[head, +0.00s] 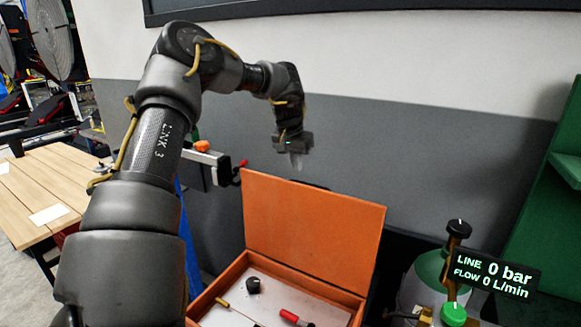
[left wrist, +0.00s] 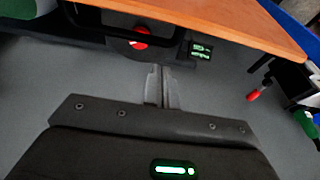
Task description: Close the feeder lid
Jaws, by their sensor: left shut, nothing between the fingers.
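The orange feeder lid (head: 310,228) stands raised, nearly upright, at the back of the orange feeder box (head: 219,283) in the head view. The box is open, and its near part is cut off by the bottom of the picture. My left gripper (head: 298,164) is above the lid's top edge, pointing down, apart from the lid in the picture; its depth relative to the lid is hard to judge. Its fingers also show in the left wrist view (left wrist: 161,72), shut together with nothing between them. My right gripper is not in view.
Inside the box lie a red-handled tool (head: 290,316), a thin yellow-handled tool (head: 222,302) and a small black piece (head: 253,285). A gas bottle (head: 428,275) with a line display (head: 495,273) stands at right. A wooden table (head: 55,185) is at left.

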